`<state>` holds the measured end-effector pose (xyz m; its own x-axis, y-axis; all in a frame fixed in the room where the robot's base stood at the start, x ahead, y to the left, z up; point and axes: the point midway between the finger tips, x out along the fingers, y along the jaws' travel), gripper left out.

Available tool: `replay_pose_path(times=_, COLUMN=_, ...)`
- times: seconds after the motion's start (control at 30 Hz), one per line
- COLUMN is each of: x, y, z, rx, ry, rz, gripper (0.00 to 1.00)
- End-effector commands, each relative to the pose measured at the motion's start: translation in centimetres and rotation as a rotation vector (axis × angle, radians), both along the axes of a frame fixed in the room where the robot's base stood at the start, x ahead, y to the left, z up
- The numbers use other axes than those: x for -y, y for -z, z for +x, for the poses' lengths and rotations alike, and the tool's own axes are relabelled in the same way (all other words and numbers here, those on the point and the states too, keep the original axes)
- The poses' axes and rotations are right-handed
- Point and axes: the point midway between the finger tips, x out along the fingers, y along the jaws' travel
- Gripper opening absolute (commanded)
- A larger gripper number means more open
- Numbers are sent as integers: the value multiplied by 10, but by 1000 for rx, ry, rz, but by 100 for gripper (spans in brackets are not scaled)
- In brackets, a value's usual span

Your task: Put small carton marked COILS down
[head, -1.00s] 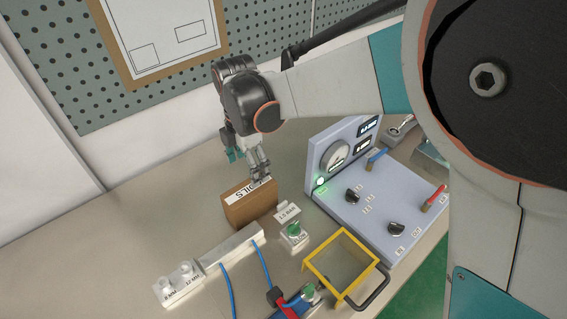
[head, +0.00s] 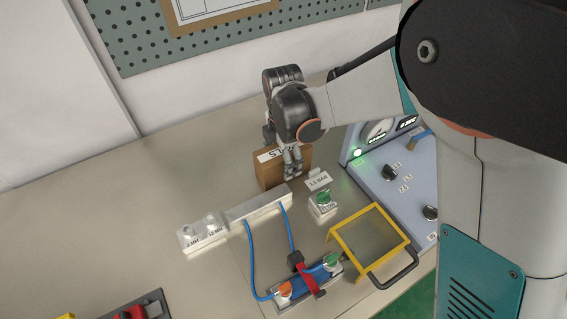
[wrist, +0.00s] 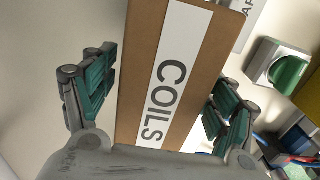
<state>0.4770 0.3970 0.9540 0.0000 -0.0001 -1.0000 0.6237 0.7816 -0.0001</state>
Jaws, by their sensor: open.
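The small brown carton marked COILS (head: 268,174) stands on the beige bench, behind the white strip and left of the control panel. My gripper (head: 291,162) is at the carton, its fingers partly in front of the label in the head view. In the wrist view, the carton (wrist: 146,62) with its white COILS label lies between the two teal-padded fingers of my open gripper (wrist: 158,100). A gap shows between the left finger and the carton. The right finger is close to the carton's edge; contact there cannot be told.
A white strip with two knobs (head: 213,237) and blue cables lies in front. A green-knobbed valve (head: 323,201), a yellow-framed box (head: 335,228) and the control panel (head: 404,190) stand to the right. The bench at left (head: 90,230) is mostly clear.

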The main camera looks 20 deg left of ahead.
Motion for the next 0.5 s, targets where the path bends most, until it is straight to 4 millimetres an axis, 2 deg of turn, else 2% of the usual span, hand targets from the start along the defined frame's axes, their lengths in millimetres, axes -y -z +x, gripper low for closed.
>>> replay_pose_path(times=0.1, x=0, y=12, z=0, rx=0, ry=1, rz=0, gripper=78)
replay_pose_path(times=0.3, x=0, y=12, z=0, rx=0, ry=1, rz=0, gripper=78)
replay_pose_path(times=0.37, x=0, y=12, z=0, rx=0, ry=1, rz=0, gripper=67)
replay_pose_path(times=0.5, x=0, y=12, z=0, rx=0, ry=1, rz=0, gripper=35)
